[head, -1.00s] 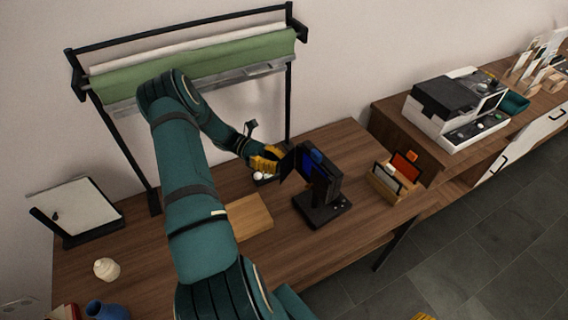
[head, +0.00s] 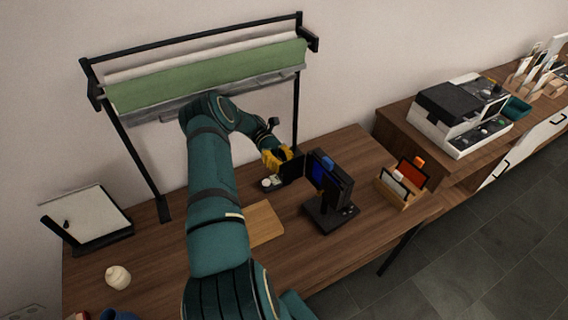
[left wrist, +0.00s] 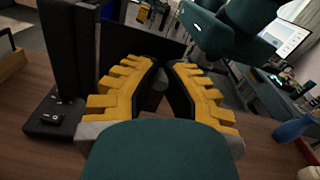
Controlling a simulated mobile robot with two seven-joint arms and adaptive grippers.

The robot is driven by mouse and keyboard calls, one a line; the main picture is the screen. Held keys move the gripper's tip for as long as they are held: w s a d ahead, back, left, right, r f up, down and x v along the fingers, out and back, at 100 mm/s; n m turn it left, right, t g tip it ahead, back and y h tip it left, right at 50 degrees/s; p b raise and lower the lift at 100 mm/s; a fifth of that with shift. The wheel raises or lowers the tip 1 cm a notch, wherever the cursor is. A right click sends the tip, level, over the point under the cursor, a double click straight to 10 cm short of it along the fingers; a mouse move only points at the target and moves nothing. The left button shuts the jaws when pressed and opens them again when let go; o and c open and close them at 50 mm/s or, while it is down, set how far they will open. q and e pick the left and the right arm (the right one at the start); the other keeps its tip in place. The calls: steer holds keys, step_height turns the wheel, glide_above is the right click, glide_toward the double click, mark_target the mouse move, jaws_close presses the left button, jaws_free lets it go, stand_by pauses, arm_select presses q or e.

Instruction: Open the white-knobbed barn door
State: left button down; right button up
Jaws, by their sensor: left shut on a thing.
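A black lamp-like device (head: 328,190) stands on the desk. A flat black panel (head: 291,168), the barn door, stands out from its left side; it also shows dark behind the fingers in the left wrist view (left wrist: 138,45). My left gripper (head: 277,158), with yellow fingers, is at the panel's outer edge. In the left wrist view its fingertips (left wrist: 161,82) close on a small dark part of the panel. The fingers hide most of this part, and I cannot make out a white knob. A small yellow shape (left wrist: 146,12) far back there looks like my right gripper; its jaws are too small to read.
Small white round items (head: 267,183) and a wooden board (head: 258,225) lie left of the device. A wooden card holder (head: 402,188) stands to its right. A backdrop frame (head: 128,155) rises behind. The desk front is mostly clear.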

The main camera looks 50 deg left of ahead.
stand_by(0.3)
arm_select(q)
steer(key=c, duration=0.9)
jaws_free()
steer(key=shift+c, duration=0.2)
